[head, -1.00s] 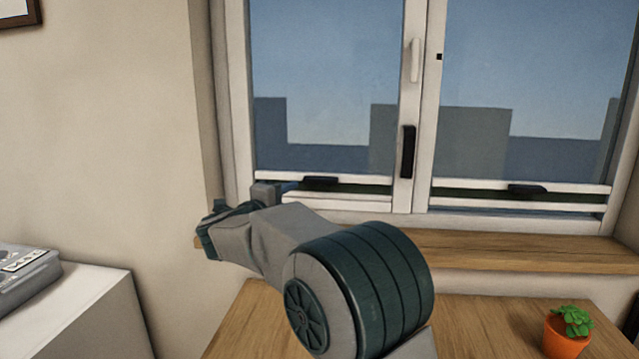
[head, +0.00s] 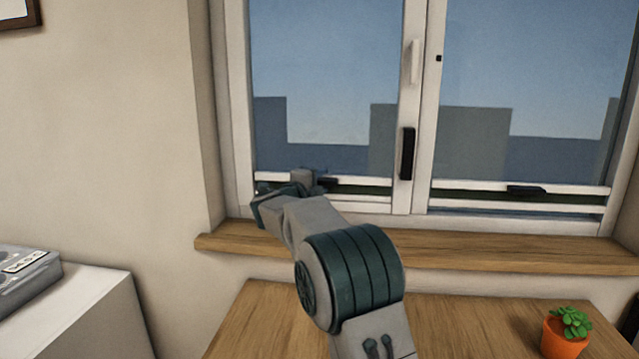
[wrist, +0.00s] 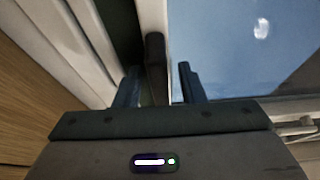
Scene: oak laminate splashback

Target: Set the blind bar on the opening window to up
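The left window pane (head: 330,80) has a white handle (head: 414,62) on its right stile. Its white blind bar (head: 368,183) lies low, just above the bottom of the frame, with a dark strip below it. A dark grip (head: 331,184) sits on this bar, partly hidden by my gripper (head: 312,172). In the wrist view, my gripper (wrist: 159,86) is open, with one finger on each side of the dark grip (wrist: 155,62). There is a visible gap to the right finger; contact with the left one cannot be told.
A second blind bar (head: 475,186) with its own dark grip (head: 525,190) lies low on the right pane. A black fitting (head: 407,152) is on the middle stile. The wooden sill (head: 480,250) is clear. A potted plant (head: 567,332) stands on the table (head: 460,315).

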